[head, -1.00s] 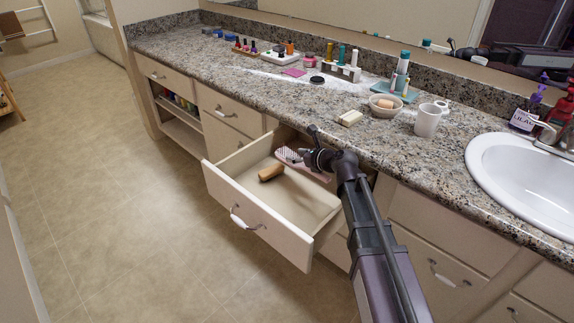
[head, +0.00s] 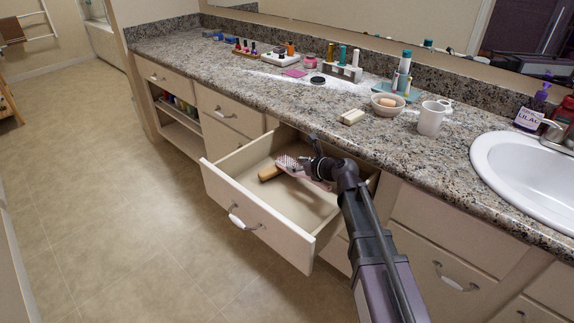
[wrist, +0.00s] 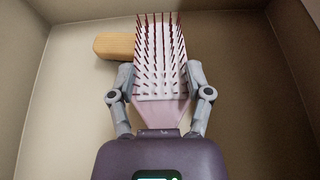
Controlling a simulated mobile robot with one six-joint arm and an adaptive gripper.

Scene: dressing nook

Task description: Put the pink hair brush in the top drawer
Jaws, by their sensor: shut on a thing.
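The pink hair brush (head: 294,166) is inside the open top drawer (head: 259,220), bristles facing up; it also shows in the wrist view (wrist: 160,62). My gripper (wrist: 160,95) is shut on the brush, one finger on each side near where the head meets the handle. In the head view my gripper (head: 312,168) is low within the drawer walls. The handle's end is hidden by my gripper. I cannot tell whether the brush touches the drawer floor.
A wooden-backed item (head: 269,173) lies in the drawer beside the brush and partly behind it; it also shows in the wrist view (wrist: 114,46). The granite counter (head: 310,115) above holds a soap bar (head: 351,116), a bowl (head: 387,104) and a white mug (head: 430,119). The drawer's front area is clear.

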